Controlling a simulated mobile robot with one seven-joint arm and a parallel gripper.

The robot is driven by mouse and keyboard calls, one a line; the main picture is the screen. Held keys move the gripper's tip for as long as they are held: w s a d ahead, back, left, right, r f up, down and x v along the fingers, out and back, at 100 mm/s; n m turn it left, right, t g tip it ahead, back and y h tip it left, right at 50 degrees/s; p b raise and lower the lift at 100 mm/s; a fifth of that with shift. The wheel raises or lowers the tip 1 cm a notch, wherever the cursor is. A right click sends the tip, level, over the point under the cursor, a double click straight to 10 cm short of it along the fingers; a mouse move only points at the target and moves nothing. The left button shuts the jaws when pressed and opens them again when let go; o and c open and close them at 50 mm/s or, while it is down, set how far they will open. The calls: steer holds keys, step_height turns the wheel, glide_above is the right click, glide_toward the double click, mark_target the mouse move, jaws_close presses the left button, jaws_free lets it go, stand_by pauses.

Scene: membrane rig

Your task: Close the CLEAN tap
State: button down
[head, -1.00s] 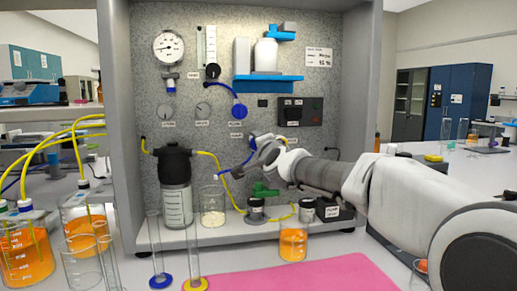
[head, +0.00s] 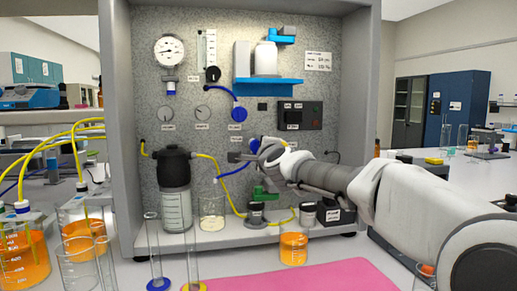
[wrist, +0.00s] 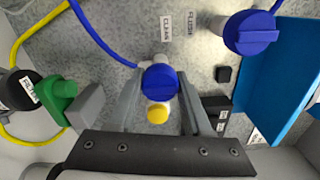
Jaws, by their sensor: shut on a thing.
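The CLEAN tap has a blue round knob (wrist: 160,84) with a raised bar, below the CLEAN label (wrist: 166,27) in the wrist view. A small yellow end piece (wrist: 157,113) shows just below the knob. My gripper (wrist: 160,100) has one finger on each side of the knob and is shut on it. In the head view my gripper (head: 258,152) is at the back panel and hides most of this tap.
Another blue knob (wrist: 252,35) sits close by on the panel, near the blue shelf (wrist: 280,80). A green tap handle (wrist: 62,90) is on the left in the wrist view. A beaker of orange liquid (head: 293,247) stands in front of the rig.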

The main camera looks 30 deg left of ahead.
steer(key=shift+c, duration=1.7)
jaws_free()
steer(key=shift+s+d, duration=0.1)
